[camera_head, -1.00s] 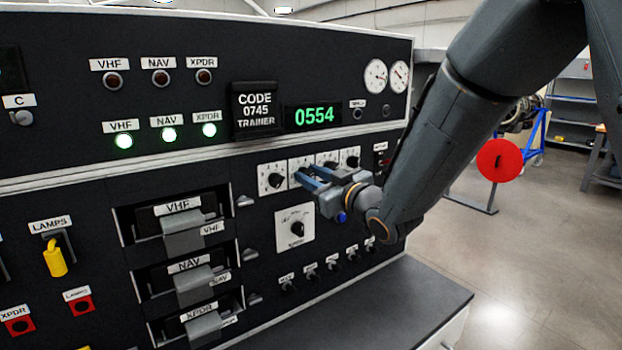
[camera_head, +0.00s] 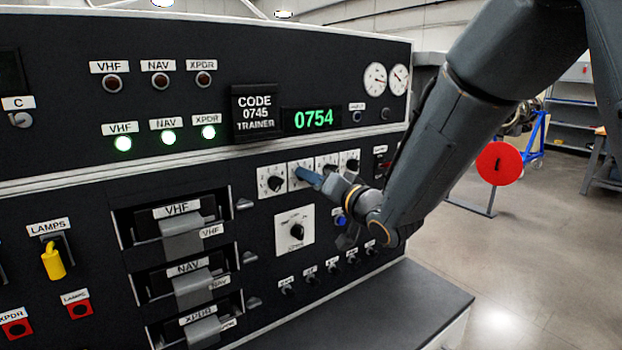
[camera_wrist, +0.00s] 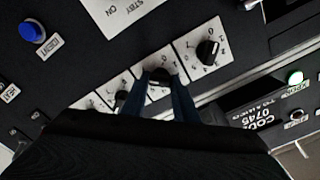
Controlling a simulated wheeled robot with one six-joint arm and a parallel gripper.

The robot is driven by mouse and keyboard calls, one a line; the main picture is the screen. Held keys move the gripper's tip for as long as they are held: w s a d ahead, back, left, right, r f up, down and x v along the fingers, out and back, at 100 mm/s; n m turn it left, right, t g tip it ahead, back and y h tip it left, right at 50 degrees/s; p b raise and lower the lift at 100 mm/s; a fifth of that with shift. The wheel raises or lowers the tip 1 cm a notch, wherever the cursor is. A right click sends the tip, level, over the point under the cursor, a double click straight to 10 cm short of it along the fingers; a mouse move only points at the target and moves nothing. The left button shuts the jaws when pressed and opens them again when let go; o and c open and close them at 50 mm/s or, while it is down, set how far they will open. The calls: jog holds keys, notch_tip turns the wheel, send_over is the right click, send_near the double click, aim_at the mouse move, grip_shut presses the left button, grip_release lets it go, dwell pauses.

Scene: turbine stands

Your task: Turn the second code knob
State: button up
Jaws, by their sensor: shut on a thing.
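The row of code knobs has white plates with black knobs. The first code knob (camera_head: 275,182) is free at the left; it also shows in the wrist view (camera_wrist: 208,50). My gripper (camera_head: 308,176) is at the second code knob, whose plate (camera_head: 296,165) is partly covered by the fingers. In the wrist view my gripper (camera_wrist: 161,92) has its two blue fingers on either side of the second knob (camera_wrist: 160,75), shut on it. The green display (camera_head: 314,119) reads 0754. The card (camera_head: 255,110) beside it reads CODE 0745 TRAINER.
The third (camera_head: 326,162) and fourth (camera_head: 350,160) code knobs stand close to the right of my fingers. A larger selector knob (camera_head: 296,231) is below, with a blue button (camera_head: 340,221) beside it. VHF, NAV and XPDR handles fill the left. A dark ledge (camera_head: 390,300) juts out below.

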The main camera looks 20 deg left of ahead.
jog(key=shift+m, duration=1.1)
jog(key=o, duration=1.1)
jog(key=shift+c, duration=0.2)
jog(key=b+v, duration=0.2)
jog(key=v, duration=0.5)
jog(key=shift+s+d, duration=0.2)
jog(key=shift+s, duration=0.1)
